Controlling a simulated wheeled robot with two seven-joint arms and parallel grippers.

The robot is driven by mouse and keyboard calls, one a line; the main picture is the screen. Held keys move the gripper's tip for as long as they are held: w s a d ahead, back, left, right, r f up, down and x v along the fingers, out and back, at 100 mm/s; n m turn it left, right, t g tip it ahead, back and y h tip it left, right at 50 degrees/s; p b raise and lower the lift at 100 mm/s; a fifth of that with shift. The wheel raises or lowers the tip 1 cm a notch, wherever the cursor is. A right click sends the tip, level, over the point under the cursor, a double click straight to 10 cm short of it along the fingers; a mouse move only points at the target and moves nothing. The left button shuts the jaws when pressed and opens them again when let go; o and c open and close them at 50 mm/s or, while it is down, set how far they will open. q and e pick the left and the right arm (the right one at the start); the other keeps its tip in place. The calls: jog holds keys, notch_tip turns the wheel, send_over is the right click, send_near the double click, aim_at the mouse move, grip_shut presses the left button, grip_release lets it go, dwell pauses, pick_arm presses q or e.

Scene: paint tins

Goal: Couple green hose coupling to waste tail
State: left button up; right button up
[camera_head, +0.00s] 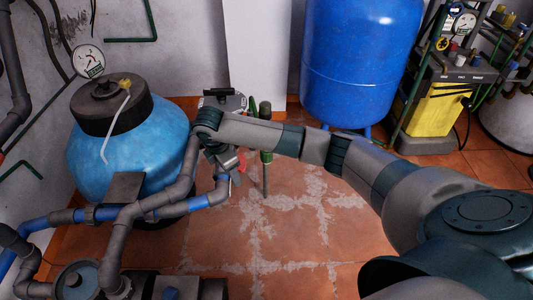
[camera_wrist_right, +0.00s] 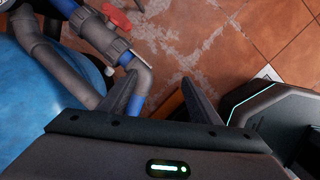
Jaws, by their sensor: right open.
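My right arm comes in from the right in the head view, and its hand (camera_head: 212,140) is beside the blue tank, above the grey and blue pipework. The right wrist view shows its two dark fingers (camera_wrist_right: 163,88) apart. A grey elbow with a blue section (camera_wrist_right: 139,84) shows between and beyond them; I cannot tell if they touch it. This upturned pipe end (camera_head: 221,184), possibly the waste tail, stands below the hand in the head view. A green upright fitting (camera_head: 266,112), probably the green hose coupling, is behind the arm, with a green stem below it. My left gripper is out of view.
A blue tank with a dark lid (camera_head: 125,140) and pipes crowd the left. A red handle (camera_wrist_right: 117,17) sits by the pipework in the wrist view. A larger blue vessel (camera_head: 360,60) and a yellow container (camera_head: 430,118) stand behind. The tiled floor (camera_head: 300,220) is clear in the middle.

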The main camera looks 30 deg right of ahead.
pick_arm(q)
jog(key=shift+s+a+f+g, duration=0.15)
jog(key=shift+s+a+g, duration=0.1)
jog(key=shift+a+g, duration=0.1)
pick_arm(e)
jog(key=w+d+r+g+h, duration=0.1)
jog(key=w+d+r, duration=0.3)
jog(key=d+r, duration=0.6)
jog(key=shift+w+d+r+h, duration=0.3)
jog(key=shift+d+r+h, duration=0.1)
jog(key=shift+r+h, duration=0.35)
jog(key=shift+f, duration=0.25)
jog(key=b, duration=0.1)
send_over(267, 154)
jog(key=w+a, duration=0.1)
jog(key=w, duration=0.1)
notch_tip(267, 154, down, 10)
jog(key=shift+s+f, duration=0.1)
jog(key=shift+f, duration=0.3)
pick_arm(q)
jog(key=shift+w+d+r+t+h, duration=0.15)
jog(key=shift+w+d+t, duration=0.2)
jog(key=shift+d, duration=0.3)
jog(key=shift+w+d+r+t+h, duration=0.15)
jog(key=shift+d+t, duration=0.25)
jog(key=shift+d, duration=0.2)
pick_arm(e)
jog(key=shift+d+f, duration=0.15)
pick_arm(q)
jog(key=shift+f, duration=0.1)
